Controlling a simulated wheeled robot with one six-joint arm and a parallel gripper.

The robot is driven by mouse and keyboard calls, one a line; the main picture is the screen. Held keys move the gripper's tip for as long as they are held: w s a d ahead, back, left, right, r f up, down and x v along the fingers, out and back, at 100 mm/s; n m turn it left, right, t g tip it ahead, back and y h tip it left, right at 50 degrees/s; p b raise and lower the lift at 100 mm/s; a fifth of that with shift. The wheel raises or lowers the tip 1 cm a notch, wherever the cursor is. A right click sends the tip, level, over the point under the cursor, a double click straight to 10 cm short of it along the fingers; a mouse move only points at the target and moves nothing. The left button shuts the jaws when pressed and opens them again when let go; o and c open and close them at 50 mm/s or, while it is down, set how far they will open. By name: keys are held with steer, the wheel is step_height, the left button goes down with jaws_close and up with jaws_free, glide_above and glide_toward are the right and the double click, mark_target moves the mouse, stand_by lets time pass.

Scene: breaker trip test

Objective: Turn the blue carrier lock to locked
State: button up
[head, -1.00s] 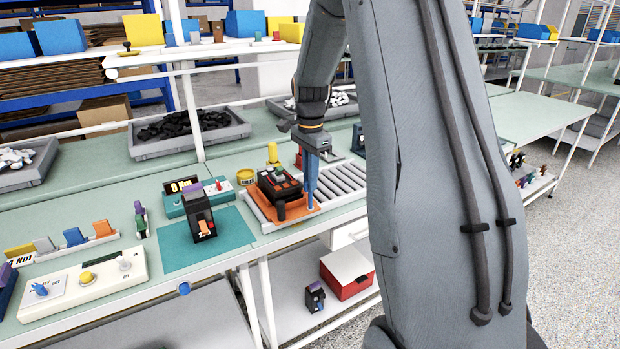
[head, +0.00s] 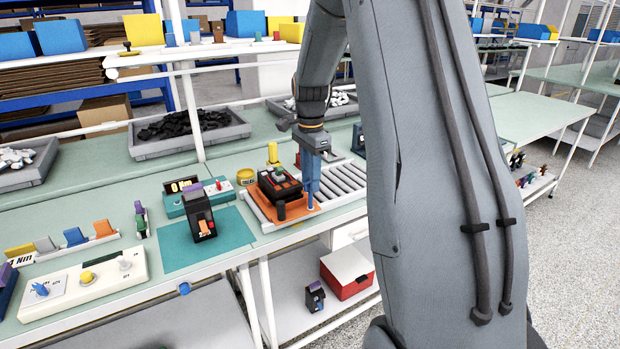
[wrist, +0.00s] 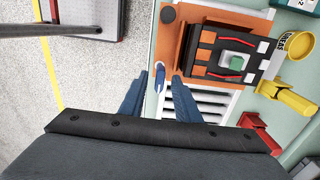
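The blue carrier lock (wrist: 160,77) is a small blue lever with a whitish part, at the edge of the orange carrier (wrist: 171,50) in the wrist view. The carrier (head: 296,212) lies on the roller conveyor in the head view and bears a black device (head: 279,185). My gripper (wrist: 159,78) is open, its two blue fingers on either side of the lock with a visible gap on each side. In the head view my gripper (head: 312,206) points down at the carrier's right corner. The fingers largely hide the lock there, and I cannot tell its exact setting.
The roller conveyor (head: 345,178) runs behind the carrier. A yellow post (wrist: 292,98) and a round yellow container (wrist: 299,45) stand near the device. A teal mat (head: 180,256) with a black breaker (head: 202,224) lies to the left. A red box (head: 346,271) sits below.

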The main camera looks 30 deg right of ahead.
step_height(320, 180, up, 8)
steer(key=shift+f+b, duration=0.1)
steer(key=shift+b, duration=0.95)
